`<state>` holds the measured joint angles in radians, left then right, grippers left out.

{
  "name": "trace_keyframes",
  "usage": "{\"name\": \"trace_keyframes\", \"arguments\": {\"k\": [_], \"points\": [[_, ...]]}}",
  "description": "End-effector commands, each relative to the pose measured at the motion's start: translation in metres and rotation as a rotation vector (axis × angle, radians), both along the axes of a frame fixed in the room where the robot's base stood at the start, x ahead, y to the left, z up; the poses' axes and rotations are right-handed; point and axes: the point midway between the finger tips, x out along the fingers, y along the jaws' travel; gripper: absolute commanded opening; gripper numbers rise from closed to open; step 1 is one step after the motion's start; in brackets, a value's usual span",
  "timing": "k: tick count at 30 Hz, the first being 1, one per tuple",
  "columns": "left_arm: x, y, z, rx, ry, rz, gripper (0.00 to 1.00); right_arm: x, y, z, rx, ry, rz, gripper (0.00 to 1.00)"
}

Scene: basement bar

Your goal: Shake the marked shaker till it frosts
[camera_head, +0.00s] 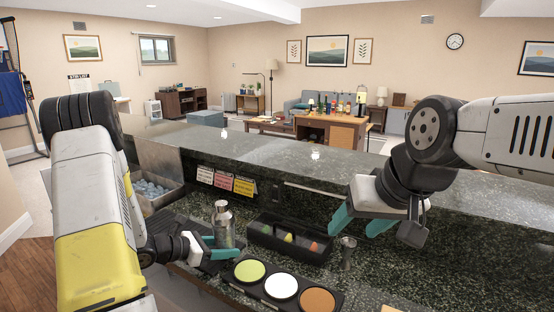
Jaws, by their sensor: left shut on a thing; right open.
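A metal shaker (222,226) stands upright at the left of the dark speckled counter. My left gripper (216,246) is shut on the shaker's lower part, with its teal fingers at the shaker's sides. I cannot tell whether the shaker's base touches the surface below. No mark or frost can be made out on the shaker at this size. My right gripper (362,222) is open and empty, above the counter on the right.
A black caddy (290,252) with small fruit pieces sits in the middle. A jigger (347,254) stands right of it. A rimming tray (262,296) with green, white and brown discs lies in front. An ice bin (160,200) is at left. Coloured cards (224,181) line the ledge.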

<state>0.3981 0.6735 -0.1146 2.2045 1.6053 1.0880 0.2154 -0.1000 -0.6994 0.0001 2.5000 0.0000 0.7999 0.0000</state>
Motion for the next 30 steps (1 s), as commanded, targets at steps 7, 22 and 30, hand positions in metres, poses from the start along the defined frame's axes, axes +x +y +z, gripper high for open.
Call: {"name": "trace_keyframes", "arguments": {"k": [7, 22, 30], "points": [[0.002, 0.000, 0.075, 0.003, -0.012, -0.001, 0.00, 0.000, 0.000, 0.000, 0.000, -0.001, 0.000, 0.59], [0.000, -0.001, 0.031, -0.006, 0.008, 0.001, 0.00, 0.000, 0.000, 0.000, 0.000, -0.001, 0.000, 0.59], [0.002, 0.000, 0.004, 0.002, -0.013, -0.001, 0.00, 0.000, 0.000, 0.000, 0.000, -0.001, 0.000, 0.59]]}}
